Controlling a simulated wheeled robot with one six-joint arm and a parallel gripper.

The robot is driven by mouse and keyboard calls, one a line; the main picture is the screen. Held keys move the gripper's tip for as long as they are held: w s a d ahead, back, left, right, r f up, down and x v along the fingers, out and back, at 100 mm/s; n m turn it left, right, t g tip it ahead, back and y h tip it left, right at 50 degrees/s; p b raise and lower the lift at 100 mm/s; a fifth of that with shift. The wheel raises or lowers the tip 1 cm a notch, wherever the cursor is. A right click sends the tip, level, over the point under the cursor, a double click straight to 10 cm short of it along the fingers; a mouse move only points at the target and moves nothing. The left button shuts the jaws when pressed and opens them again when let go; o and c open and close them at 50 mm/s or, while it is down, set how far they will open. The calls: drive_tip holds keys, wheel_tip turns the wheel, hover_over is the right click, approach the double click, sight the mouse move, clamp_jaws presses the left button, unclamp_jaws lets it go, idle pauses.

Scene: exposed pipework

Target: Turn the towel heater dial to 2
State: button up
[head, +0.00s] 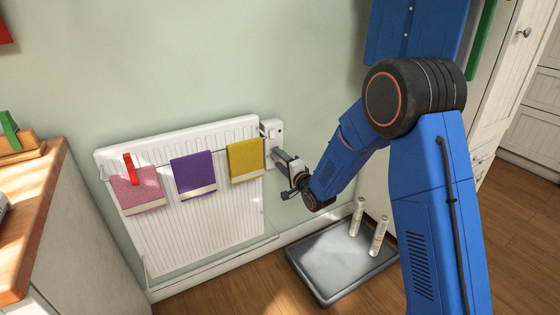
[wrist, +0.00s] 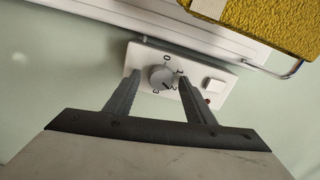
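The towel heater (head: 205,220) is a white ribbed panel on the wall. Its control box (head: 271,128) is at the panel's upper right end. In the wrist view, the round grey dial (wrist: 162,77) sits on the white control plate (wrist: 226,78), with the marks 0, 1, 2 and 3 around it. A dark mark shows on the dial's lower right part, towards the 2; its exact setting is hard to read. My gripper (wrist: 160,78) is open, with one finger on each side of the dial. Gaps show beside the dial, wider on the left. In the head view my gripper (head: 279,155) is at the box.
Pink (head: 138,190), purple (head: 193,174) and yellow (head: 245,160) towels hang on the heater. A grey tray (head: 325,265) with two pale upright cylinders lies on the floor below. A wooden counter (head: 35,200) stands left.

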drive_tip(key=v, duration=1.7)
drive_tip(key=shift+d, duration=0.2)
drive_tip(key=shift+s, duration=0.15)
drive_tip(key=s+d+r+n+g+h, duration=0.2)
drive_tip(key=s+d+r+h, duration=0.25)
drive_tip(key=d, duration=0.45)
drive_tip(key=s+d+r+n+g+h, duration=0.25)
drive_tip(key=s+d+h, duration=0.2)
drive_tip(key=d, duration=0.45)
drive_tip(key=s+d+r+n+g, duration=0.1)
drive_tip(key=s+d, duration=0.3)
drive_tip(key=s, duration=1)
drive_tip(key=s+d+r+n+g+h, duration=0.1)
drive_tip(key=s+d+n+g, duration=0.3)
drive_tip(key=s, duration=1.1)
drive_tip(key=shift+r+g, duration=0.35)
drive_tip(key=shift+r, duration=0.05)
